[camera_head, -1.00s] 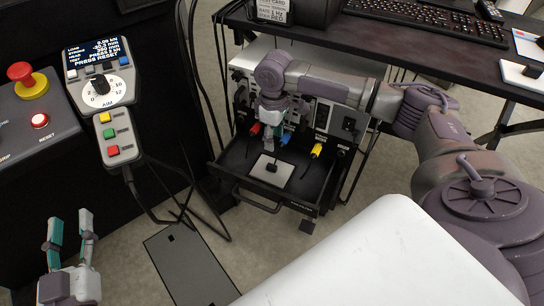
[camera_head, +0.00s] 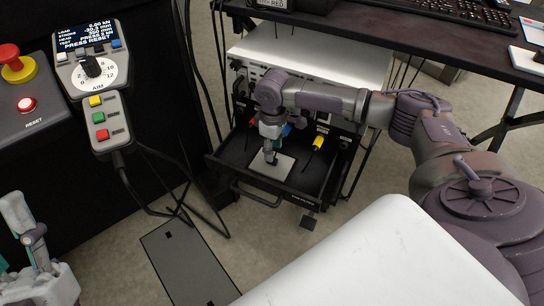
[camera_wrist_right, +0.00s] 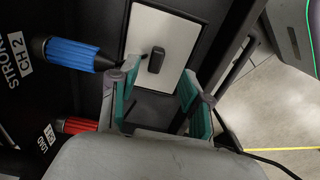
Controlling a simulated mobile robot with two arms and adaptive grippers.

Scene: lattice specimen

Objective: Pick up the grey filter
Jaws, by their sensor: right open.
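A small dark grey block, which looks like the grey filter (camera_wrist_right: 156,60), lies on a pale plate (camera_wrist_right: 172,28) in the right wrist view. In the head view the plate (camera_head: 283,170) lies in an open black drawer, and my right gripper hides most of the block. My right gripper (camera_wrist_right: 158,78) is open, its teal-padded fingers apart with nothing between them. Its tips are just short of the block and roughly to either side of it; the remaining height is hard to tell. My left gripper (camera_head: 14,225) is at the left edge, partly cut off, its fingers apart and empty.
The drawer (camera_head: 268,200) has raised walls around the plate. Blue (camera_wrist_right: 70,54), red (camera_wrist_right: 78,125) and yellow (camera_head: 318,143) plugs stick out at its back. A dark desk (camera_head: 400,35) stands above and behind. A control console (camera_head: 95,75) stands at the left.

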